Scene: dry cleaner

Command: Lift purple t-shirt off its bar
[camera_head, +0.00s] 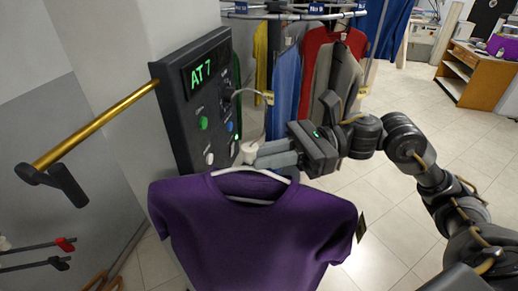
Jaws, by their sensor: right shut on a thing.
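The purple t-shirt (245,235) hangs on a white hanger (255,172) in the lower middle of the head view. My right gripper (259,156) comes in from the right and is shut on the top of the hanger, just above the collar. The shirt hangs upright below it, its lower part cut off by the picture edge. The gold bar (95,127) sticks out at the left, with a black end piece. The shirt and hanger are apart from it, to its right. My left gripper is not in view.
A black control panel (200,100) with a green "AT 7" display and coloured knobs stands behind the shirt. A round rail (290,15) with several garments is behind. A wooden desk (475,80) is far right. Red and black-tipped rods (40,246) are lower left. Tiled floor between is clear.

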